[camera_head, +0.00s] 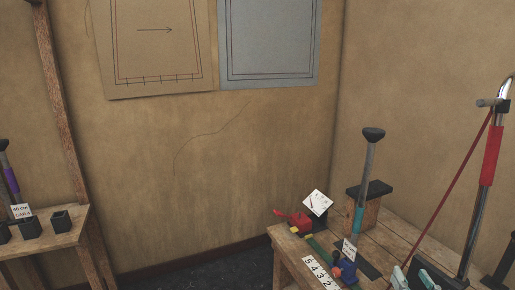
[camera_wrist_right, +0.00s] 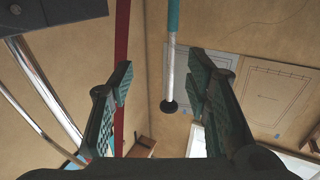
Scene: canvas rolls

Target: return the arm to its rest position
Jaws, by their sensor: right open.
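My right gripper (camera_head: 412,280) shows only as fingertips at the bottom edge of the head view, low at the right over the wooden bench (camera_head: 284,262). In the right wrist view the right gripper (camera_wrist_right: 162,85) is open, its two teal-padded fingers wide apart. Nothing is held between them. A rod with a teal band and black cap (camera_wrist_right: 171,75) shows beyond the gap, apart from the fingers. My left gripper is in neither view.
On the bench stand a teal-banded rod (camera_head: 358,190), a wooden block with a black top (camera_head: 367,209), a red tool (camera_head: 296,220) and a tall red-sleeved pole (camera_head: 490,155) with a slanting red cord. A shelf (camera_head: 60,240) with black cups is at left. The middle floor is clear.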

